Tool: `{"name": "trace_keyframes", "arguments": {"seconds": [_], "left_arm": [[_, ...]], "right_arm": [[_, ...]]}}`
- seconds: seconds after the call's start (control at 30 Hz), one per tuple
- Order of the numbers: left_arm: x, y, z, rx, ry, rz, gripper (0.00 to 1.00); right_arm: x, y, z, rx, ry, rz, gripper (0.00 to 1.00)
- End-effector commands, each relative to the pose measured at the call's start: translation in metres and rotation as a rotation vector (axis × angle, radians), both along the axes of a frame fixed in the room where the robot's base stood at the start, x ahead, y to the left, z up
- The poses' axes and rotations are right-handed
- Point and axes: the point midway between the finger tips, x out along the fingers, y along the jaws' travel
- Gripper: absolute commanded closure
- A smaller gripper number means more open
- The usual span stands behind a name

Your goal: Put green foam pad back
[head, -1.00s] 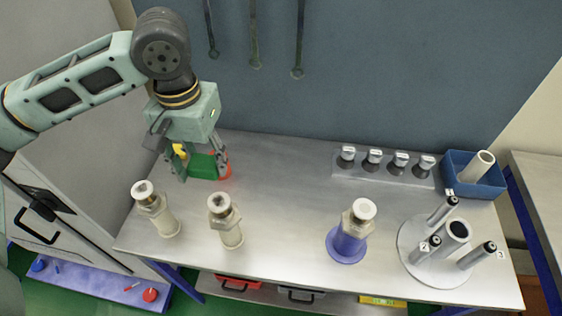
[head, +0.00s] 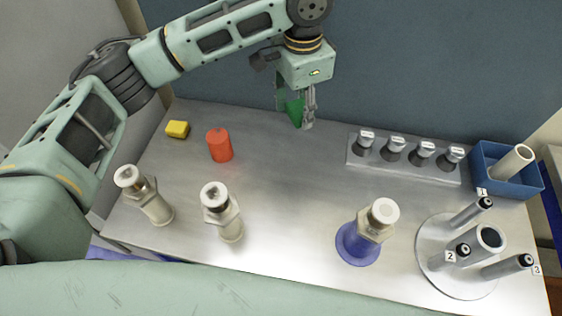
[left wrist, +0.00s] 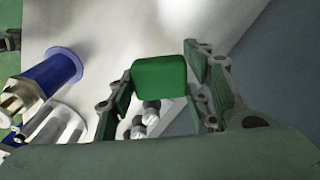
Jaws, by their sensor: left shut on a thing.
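The green foam pad (head: 294,109) is held in my left gripper (head: 297,118), above the back middle of the steel table (head: 290,210). In the left wrist view the pad (left wrist: 159,80) sits between the two fingers of the left gripper (left wrist: 160,95), which are shut on it. The arm and gripper hide part of the pad in the head view. My right gripper is not in view.
A yellow block (head: 177,129) and a red cylinder (head: 219,146) stand at the back left. Two pale fittings (head: 157,209) (head: 230,228) stand in front. A blue-based fitting (head: 358,245), a metal rack (head: 405,168), a blue bin (head: 535,180) and a round peg stand (head: 432,262) are to the right.

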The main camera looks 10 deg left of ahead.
Motion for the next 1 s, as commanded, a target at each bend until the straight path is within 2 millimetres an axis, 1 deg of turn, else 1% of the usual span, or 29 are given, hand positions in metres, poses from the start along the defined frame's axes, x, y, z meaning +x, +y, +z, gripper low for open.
{"name": "trace_keyframes", "arguments": {"seconds": [0.03,0.13,0.2,0.27,0.37,0.47,0.7,0.8,0.9,1.0], "left_arm": [[0.003,-0.016,-0.025,0.0,0.005,-0.098,0.79],[0.009,-0.04,-0.049,0.007,0.006,-0.307,0.79],[0.011,-0.053,-0.059,0.012,0.008,-0.432,0.79],[0.012,-0.061,-0.065,0.015,0.01,-0.516,0.79],[0.012,-0.062,-0.072,0.019,0.016,-0.602,0.79],[0.009,-0.048,-0.08,0.021,0.019,-0.63,0.79],[-0.002,0.007,-0.112,0.022,0.02,-0.632,0.79],[-0.006,0.025,-0.124,0.022,0.019,-0.634,0.79],[-0.008,0.036,-0.132,0.021,0.017,-0.634,0.79],[-0.01,0.042,-0.137,0.02,0.017,-0.635,0.79]], "right_arm": [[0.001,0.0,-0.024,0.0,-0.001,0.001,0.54],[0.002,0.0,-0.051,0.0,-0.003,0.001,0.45],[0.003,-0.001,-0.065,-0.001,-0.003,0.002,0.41],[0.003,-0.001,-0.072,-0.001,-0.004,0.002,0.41],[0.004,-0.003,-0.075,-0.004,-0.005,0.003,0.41],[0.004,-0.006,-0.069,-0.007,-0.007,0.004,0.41],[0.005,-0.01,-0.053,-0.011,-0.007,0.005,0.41],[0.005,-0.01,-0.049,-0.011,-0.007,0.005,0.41],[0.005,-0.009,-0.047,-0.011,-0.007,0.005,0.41],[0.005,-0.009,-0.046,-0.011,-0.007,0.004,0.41]]}}
